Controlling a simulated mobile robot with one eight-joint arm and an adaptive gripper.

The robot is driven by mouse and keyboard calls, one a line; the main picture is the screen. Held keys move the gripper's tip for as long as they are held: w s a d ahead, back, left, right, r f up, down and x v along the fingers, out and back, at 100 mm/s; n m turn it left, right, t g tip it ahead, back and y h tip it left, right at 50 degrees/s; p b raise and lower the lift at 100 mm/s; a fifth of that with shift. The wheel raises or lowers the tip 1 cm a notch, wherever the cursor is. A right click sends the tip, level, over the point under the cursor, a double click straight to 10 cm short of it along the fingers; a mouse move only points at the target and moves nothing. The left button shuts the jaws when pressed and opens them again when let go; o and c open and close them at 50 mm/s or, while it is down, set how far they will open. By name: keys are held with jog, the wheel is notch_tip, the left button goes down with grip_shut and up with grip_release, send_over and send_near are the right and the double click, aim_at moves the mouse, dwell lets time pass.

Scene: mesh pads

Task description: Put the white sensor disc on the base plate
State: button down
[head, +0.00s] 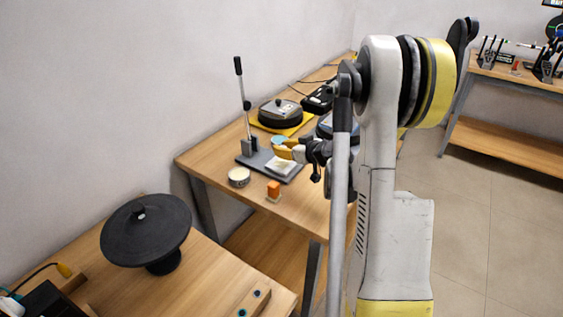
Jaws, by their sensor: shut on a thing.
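My gripper (286,150) reaches in from the right, above the dark base plate (246,160). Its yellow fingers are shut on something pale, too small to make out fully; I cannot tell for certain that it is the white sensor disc. The base plate lies on the wooden table and carries an upright lever stand (249,144) at its left. A white, squarish piece (281,168) lies on the plate below my gripper. A round cream-topped piece (239,175) stands on the table in front of the plate. A light blue round piece (279,140) shows just behind my fingers.
An orange block (273,189) stands near the table's front edge. A dark round device (280,110) sits on a yellow mat behind. A black disc on a stand (146,230) occupies the nearer table at left. My arm hides the table's right part.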

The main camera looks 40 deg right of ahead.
aim_at(281, 162)
notch_tip(281, 162, down, 4)
jog(key=shift+w+f+b, duration=0.15)
jog(key=shift+f+b, duration=0.05)
jog(key=shift+b, duration=0.95)
jog(key=shift+a+r, duration=0.1)
jog(key=shift+r, duration=0.05)
jog(key=c, duration=1.7)
grip_release()
jog(key=shift+f, duration=0.25)
jog(key=o, duration=0.4)
jog(key=shift+r, duration=0.1)
